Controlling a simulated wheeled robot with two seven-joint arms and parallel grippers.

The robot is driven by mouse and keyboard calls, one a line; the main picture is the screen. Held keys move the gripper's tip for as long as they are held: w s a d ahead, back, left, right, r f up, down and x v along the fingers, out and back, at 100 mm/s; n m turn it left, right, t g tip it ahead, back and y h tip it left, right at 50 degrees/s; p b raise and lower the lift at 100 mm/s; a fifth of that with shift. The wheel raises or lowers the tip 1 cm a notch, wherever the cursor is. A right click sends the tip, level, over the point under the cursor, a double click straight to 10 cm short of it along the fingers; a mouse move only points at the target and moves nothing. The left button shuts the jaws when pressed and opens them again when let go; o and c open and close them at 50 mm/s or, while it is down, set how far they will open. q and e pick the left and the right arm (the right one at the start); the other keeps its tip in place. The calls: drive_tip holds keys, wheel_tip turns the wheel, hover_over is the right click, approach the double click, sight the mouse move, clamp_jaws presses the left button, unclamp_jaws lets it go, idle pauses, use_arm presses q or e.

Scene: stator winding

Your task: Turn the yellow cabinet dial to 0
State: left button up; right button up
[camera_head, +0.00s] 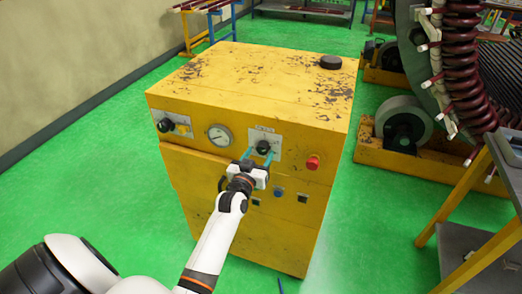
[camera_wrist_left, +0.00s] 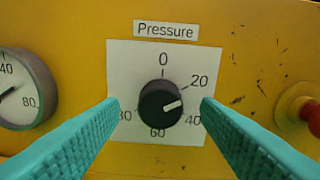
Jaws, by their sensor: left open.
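The yellow cabinet (camera_head: 225,85) stands in the middle of the head view. Its black dial (camera_head: 263,147) sits on a white plate on the front face. In the left wrist view the dial (camera_wrist_left: 160,100) is under a "Pressure" label, with 0 at the top of its scale. Its white mark is on the right side, pointing roughly between 20 and 40. My left gripper (camera_head: 258,156) is in front of the dial. Its teal fingers (camera_wrist_left: 160,104) are open, one on each side of the dial, with visible gaps. My right gripper is not in view.
A pressure gauge (camera_head: 220,135) and another black knob (camera_head: 165,125) are left of the dial. A red button (camera_head: 313,162) is on its right. Small buttons (camera_head: 278,191) are below. A large stator (camera_head: 470,70) stands at the right. Green floor is clear left of the cabinet.

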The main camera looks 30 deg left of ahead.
use_arm(q)
drive_tip(key=shift+x, duration=1.15)
drive_tip(key=c, duration=1)
drive_tip(key=shift+n, duration=0.3)
drive_tip(key=n+p, duration=0.1)
drive_tip(key=n, duration=0.4)
drive_tip(key=shift+n, duration=0.3)
drive_tip(key=n, duration=0.5)
drive_tip(key=shift+n, duration=0.3)
